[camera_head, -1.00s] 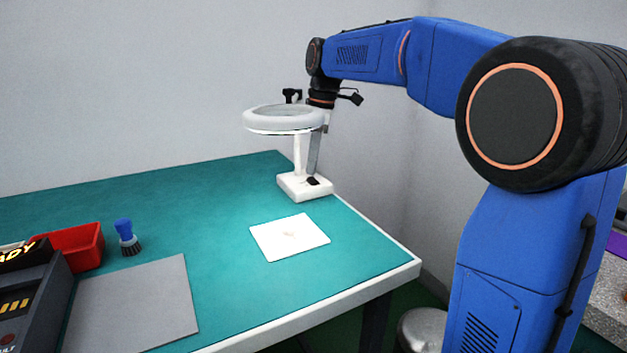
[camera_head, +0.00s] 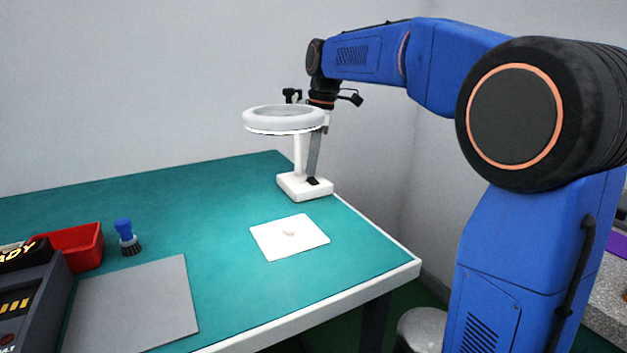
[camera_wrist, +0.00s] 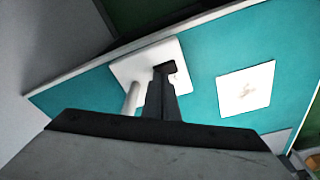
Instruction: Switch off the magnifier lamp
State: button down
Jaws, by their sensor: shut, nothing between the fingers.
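The magnifier lamp has a white ring head (camera_head: 284,119) on a white post and a square white base (camera_head: 296,186) at the far right corner of the table. A small black switch (camera_head: 314,181) sits on the base. My gripper (camera_head: 313,176) points down beside the lamp post, its shut, empty fingers right at the switch. Touching or barely apart, I cannot tell. In the wrist view the fingers (camera_wrist: 162,76) reach over the base (camera_wrist: 130,70), and their tips overlap the dark switch area. The ring shows no clear glow.
A white mat (camera_head: 308,246) with a small pale thing lies in front of the lamp. A grey mat (camera_head: 135,305), a red bin (camera_head: 80,246), a blue-handled brush (camera_head: 126,238) and a dark device (camera_head: 30,300) are at left. The wall is close behind.

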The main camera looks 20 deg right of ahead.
aim_at(312, 178)
jog(key=shift+f, duration=0.55)
dwell(0.4)
notch_tip(312, 178, up, 7)
dwell(1.0)
jog(key=shift+s, duration=0.1)
